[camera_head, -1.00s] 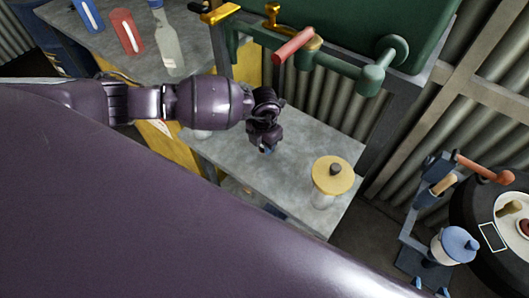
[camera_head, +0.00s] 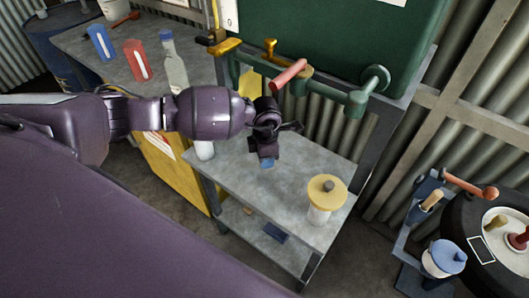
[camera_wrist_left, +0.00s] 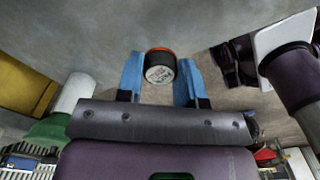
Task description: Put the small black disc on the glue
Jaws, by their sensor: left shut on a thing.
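My left gripper (camera_head: 267,163) hangs above the grey bench, left of a clear jar (camera_head: 320,214) with a yellow lid (camera_head: 327,188) and dark knob. In the left wrist view, its two blue fingers (camera_wrist_left: 160,80) are shut on a small black disc (camera_wrist_left: 160,68) with an orange rim and a pale printed face. The fingers hide the disc in the head view. A white bottle (camera_head: 204,149) stands at the bench's left edge, partly behind my arm. I cannot tell which container, if any, is the glue. My right gripper does not show.
Green pipework with a red handle (camera_head: 289,75) runs behind the bench. A clear bottle (camera_head: 174,66) and blue and red items stand on the back-left table. A blue-lidded pot (camera_head: 443,259) is at the lower right. Bare bench top (camera_head: 233,177) lies around the gripper.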

